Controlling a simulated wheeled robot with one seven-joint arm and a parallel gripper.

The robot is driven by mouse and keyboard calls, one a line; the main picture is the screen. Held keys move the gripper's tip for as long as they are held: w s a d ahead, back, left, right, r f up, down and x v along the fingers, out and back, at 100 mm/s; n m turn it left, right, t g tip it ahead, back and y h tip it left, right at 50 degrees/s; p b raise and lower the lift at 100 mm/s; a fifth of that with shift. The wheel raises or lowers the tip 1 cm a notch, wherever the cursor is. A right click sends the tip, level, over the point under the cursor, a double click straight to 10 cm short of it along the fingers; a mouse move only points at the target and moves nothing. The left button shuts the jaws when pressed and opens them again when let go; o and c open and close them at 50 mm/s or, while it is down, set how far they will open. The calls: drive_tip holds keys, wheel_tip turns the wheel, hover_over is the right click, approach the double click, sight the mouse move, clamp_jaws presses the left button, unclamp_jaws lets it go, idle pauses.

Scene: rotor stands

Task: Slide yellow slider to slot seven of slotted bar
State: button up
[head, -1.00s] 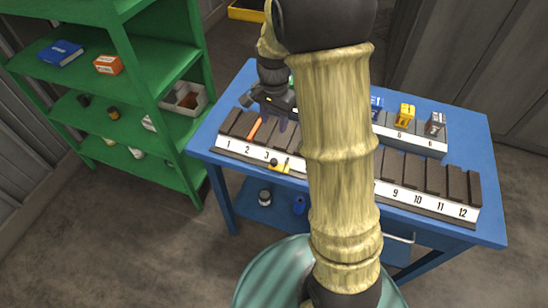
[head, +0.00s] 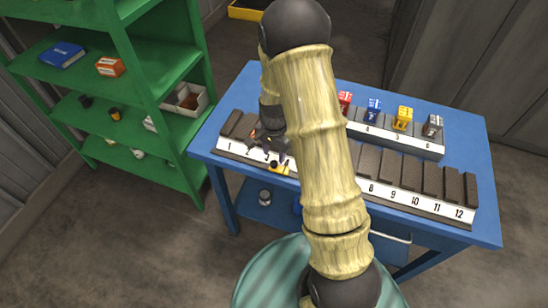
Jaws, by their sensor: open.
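The slotted bar (head: 415,200) runs along the front of the blue table (head: 470,150), with dark blocks and a white numbered strip. Numbers 1 to 3 and 8 to 12 show; my arm hides the middle, including seven. The yellow slider (head: 281,169), with a black knob, sits at the bar's front edge just right of number 3. My gripper (head: 273,154) is open, just above and behind the slider; whether it touches the knob I cannot tell.
A rear stand (head: 425,149) holds red, blue, yellow and grey pieces. An orange piece (head: 253,134) shows at the bar's left part, beside my gripper. A green shelf (head: 150,85) with small items stands left of the table.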

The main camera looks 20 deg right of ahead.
sight(274, 163)
drive_tip(key=shift+f+p, duration=0.35)
drive_tip(key=shift+f, duration=1.7)
clamp_jaws()
